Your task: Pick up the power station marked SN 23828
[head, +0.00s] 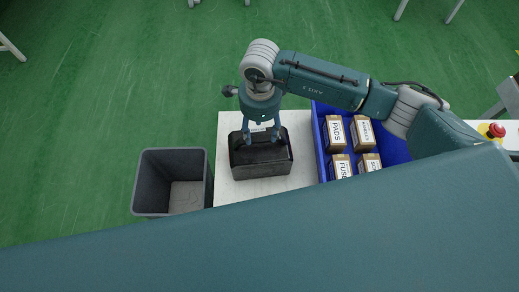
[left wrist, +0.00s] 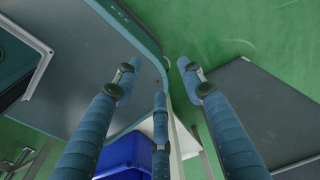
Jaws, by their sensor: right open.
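A black box-shaped thing (head: 262,170), which may be the power station, sits on the white table (head: 226,193) in the head view. No SN marking can be read on it. My right gripper (head: 261,140) points down over it, fingers apart, with the tips at or just over its top. I cannot tell whether they touch it. My left gripper (left wrist: 158,72) shows only in the left wrist view, with its fingers apart and nothing between them.
A blue crate (head: 319,143) with several labelled boxes stands right of the black box. A grey open bin (head: 140,185) stands left of the table. A red button (head: 496,130) is at the far right. Green floor (head: 90,110) is clear at the upper left.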

